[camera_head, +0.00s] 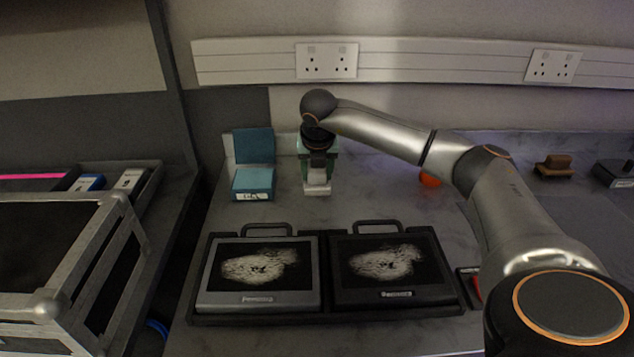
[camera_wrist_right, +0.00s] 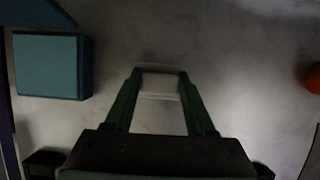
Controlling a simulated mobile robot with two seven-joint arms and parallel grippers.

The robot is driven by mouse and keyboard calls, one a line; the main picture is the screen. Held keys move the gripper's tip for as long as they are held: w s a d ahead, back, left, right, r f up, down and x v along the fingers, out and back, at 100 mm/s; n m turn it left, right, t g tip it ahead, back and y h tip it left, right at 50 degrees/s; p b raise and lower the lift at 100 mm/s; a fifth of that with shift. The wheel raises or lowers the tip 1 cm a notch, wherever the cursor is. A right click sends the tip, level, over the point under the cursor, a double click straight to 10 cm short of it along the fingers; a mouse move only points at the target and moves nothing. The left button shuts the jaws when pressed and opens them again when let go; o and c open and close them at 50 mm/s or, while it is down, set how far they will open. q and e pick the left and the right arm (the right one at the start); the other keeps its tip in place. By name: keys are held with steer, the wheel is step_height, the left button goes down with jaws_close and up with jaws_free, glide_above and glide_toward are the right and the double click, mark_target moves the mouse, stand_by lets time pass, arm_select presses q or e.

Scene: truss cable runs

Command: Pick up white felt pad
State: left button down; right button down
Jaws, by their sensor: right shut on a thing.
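The white felt pad (camera_wrist_right: 158,86) shows in the right wrist view as a pale block between the two green-sided fingers of my right gripper (camera_wrist_right: 160,92). The fingers are shut on it. In the head view my right gripper (camera_head: 317,180) points down over the back of the counter, with the pale pad (camera_head: 317,190) at its tips. I cannot tell whether the pad touches the counter. My left gripper is not in view.
A teal box (camera_head: 253,183) stands left of the right gripper; it also shows in the wrist view (camera_wrist_right: 47,66). Two dark cases in a black tray (camera_head: 330,316) lie in front. An orange object (camera_head: 430,178) is to the right. A wall with sockets (camera_head: 327,61) is behind.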

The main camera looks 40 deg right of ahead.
mark_target(317, 172)
steer(key=shift+r, duration=0.1)
steer(key=shift+r, duration=0.55)
step_height(317, 172, up, 3)
steer(key=shift+s+a+f, duration=0.1)
steer(key=shift+a+f, duration=0.05)
steer(key=shift+f, duration=0.05)
steer(key=s+a+r, duration=0.9)
steer(key=s, duration=0.1)
steer(key=shift+s+r, duration=0.1)
